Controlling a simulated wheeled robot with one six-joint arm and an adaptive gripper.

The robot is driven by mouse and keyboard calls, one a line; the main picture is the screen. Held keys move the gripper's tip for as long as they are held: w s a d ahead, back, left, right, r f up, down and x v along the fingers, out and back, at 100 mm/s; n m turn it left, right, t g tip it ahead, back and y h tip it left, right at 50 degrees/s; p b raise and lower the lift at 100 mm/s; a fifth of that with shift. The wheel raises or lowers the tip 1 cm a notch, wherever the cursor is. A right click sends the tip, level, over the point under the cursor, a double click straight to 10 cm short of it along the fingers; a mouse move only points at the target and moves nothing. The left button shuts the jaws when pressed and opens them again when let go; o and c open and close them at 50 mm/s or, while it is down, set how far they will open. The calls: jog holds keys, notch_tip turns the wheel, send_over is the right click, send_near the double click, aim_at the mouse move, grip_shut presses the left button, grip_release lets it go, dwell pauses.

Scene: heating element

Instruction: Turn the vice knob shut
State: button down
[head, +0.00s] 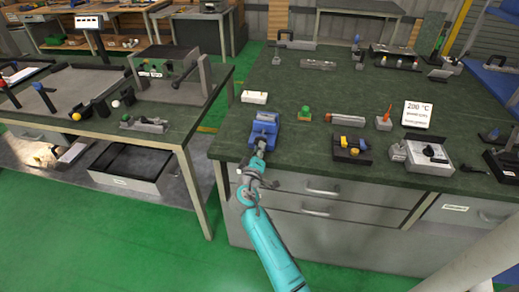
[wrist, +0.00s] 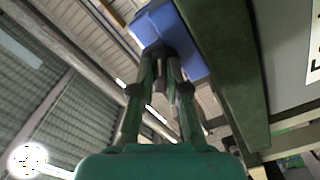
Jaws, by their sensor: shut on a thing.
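A blue vice (head: 264,128) sits at the front edge of the dark green worktop, left of its middle. Its knob end faces the front edge, where my gripper (head: 259,154) meets it from below and in front. In the wrist view, the blue vice (wrist: 180,35) fills the top middle. My gripper (wrist: 160,62) reaches up to it there, with its fingers close together, shut on the vice knob. The fingers mostly hide the knob, so its turn angle and the vice's jaw gap cannot be made out.
On the worktop (head: 290,90), a white block (head: 254,97) lies behind the vice and a green-topped piece (head: 305,113) stands to its right. A black-and-yellow device (head: 351,149) is farther right. Drawers (head: 300,187) lie below the front edge. An aisle separates the left table (head: 165,118).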

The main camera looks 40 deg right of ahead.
jog(key=m, duration=0.5)
jog(key=shift+f+m, duration=0.2)
jog(key=shift+m, duration=0.1)
jog(key=m, duration=0.5)
jog(key=shift+a+f+m, duration=0.1)
jog(key=shift+a+m, duration=0.05)
jog(key=shift+m, duration=0.15)
jog(key=c, duration=1.2)
grip_release()
jog(key=shift+w, duration=0.1)
jog(key=shift+o, duration=0.2)
jog(key=v, duration=1.2)
